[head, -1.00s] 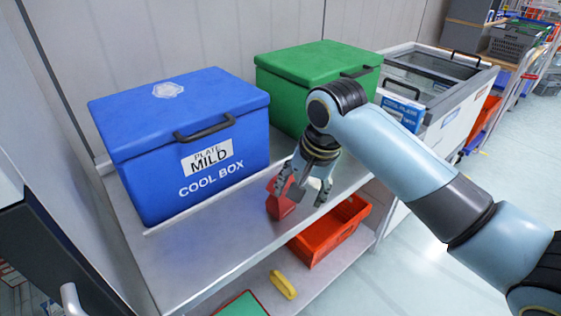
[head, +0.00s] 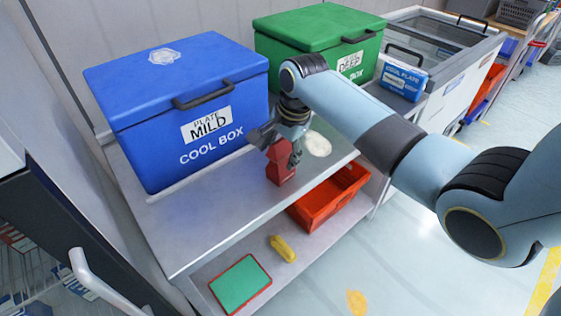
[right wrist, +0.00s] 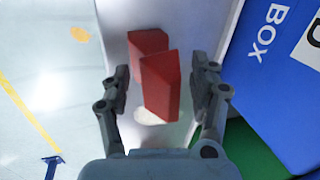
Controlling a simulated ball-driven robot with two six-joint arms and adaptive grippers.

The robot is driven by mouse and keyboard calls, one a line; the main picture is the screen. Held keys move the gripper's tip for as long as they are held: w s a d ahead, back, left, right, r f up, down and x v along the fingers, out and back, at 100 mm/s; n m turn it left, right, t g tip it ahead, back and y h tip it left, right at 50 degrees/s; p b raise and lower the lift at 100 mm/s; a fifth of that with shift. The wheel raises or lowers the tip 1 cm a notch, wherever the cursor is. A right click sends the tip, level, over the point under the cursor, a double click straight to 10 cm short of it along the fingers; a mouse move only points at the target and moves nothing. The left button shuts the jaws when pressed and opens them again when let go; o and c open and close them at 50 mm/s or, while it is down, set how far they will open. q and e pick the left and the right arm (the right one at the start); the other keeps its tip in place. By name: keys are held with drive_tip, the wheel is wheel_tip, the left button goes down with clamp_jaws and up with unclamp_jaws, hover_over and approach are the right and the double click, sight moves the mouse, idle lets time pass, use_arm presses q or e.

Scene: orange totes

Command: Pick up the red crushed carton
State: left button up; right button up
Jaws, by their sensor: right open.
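The red crushed carton (head: 281,174) stands on the metal counter in front of the blue cool box. Its top is partly covered by my right gripper (head: 277,148) in the head view. In the right wrist view the carton (right wrist: 160,88) shows as a bent red block, with one part nearer the camera. The fingers of my right gripper (right wrist: 163,75) are spread, one on each side of it, with gaps visible on both sides. The gripper is open and holds nothing. My left gripper is in no view.
The blue cool box (head: 180,120) is close behind and left of the carton. A green box (head: 310,35) stands farther back. A pale round patch (head: 318,144) lies on the counter. An orange tote (head: 330,198), a yellow item (head: 283,248) and a green board (head: 241,284) are below.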

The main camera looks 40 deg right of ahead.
drive_tip(key=shift+w+f, duration=0.1)
drive_tip(key=shift+f, duration=0.25)
drive_tip(key=c, duration=1.1)
